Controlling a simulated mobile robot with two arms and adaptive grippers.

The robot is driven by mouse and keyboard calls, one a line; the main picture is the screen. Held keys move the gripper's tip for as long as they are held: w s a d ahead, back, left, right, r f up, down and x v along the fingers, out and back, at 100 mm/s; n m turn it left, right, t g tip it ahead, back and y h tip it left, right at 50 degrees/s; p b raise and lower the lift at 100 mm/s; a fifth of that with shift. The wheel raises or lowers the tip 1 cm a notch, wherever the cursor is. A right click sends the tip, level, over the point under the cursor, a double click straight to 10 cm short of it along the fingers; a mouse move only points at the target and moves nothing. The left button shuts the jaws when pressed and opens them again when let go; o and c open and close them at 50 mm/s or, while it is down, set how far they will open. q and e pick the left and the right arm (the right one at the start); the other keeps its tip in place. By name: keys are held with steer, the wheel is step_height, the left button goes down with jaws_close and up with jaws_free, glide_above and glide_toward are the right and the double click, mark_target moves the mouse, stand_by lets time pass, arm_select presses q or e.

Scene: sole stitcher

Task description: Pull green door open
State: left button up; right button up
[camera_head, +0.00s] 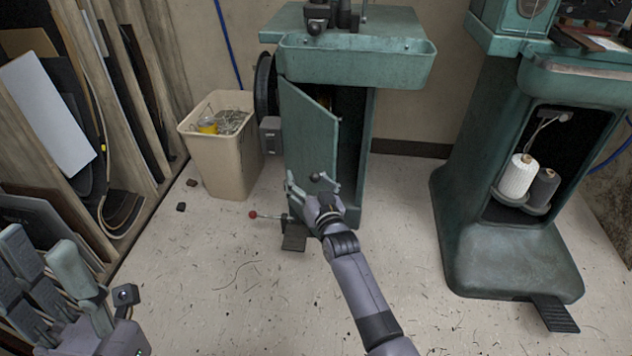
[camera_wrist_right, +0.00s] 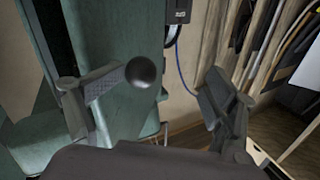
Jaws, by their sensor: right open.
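The green door (camera_head: 306,135) is on the front of the green machine cabinet on the left. It stands ajar, with a dark gap (camera_head: 350,135) along its right side. A dark round knob (camera_head: 315,177) sits low on the door. My right gripper (camera_head: 313,184) is open at the knob. In the right wrist view, the knob (camera_wrist_right: 144,71) shows between the spread fingers of my right gripper (camera_wrist_right: 163,84), close to the left fingertip, and the door (camera_wrist_right: 110,35) is behind it. I cannot tell whether that finger touches the knob. My left gripper (camera_head: 50,280) is at the lower left, away from the door.
A beige bin (camera_head: 222,145) stands left of the cabinet. A second green machine (camera_head: 510,250) with thread spools stands to the right. Boards lean at the left. The floor between the machines is clear.

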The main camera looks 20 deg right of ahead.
steer(key=shift+o, duration=0.4)
steer(key=shift+a, duration=0.45)
steer(key=shift+s+d, duration=0.1)
steer(key=shift+c, duration=1)
steer(key=shift+s, duration=0.1)
steer(key=shift+c, duration=0.2)
steer(key=shift+s, duration=0.35)
steer(key=shift+c, duration=1)
steer(key=s, duration=0.3)
steer(key=s+d, duration=0.1)
steer(key=s, duration=0.7)
steer(key=shift+s+d, duration=0.15)
steer(key=shift+c, duration=0.9)
steer(key=shift+c, duration=0.4)
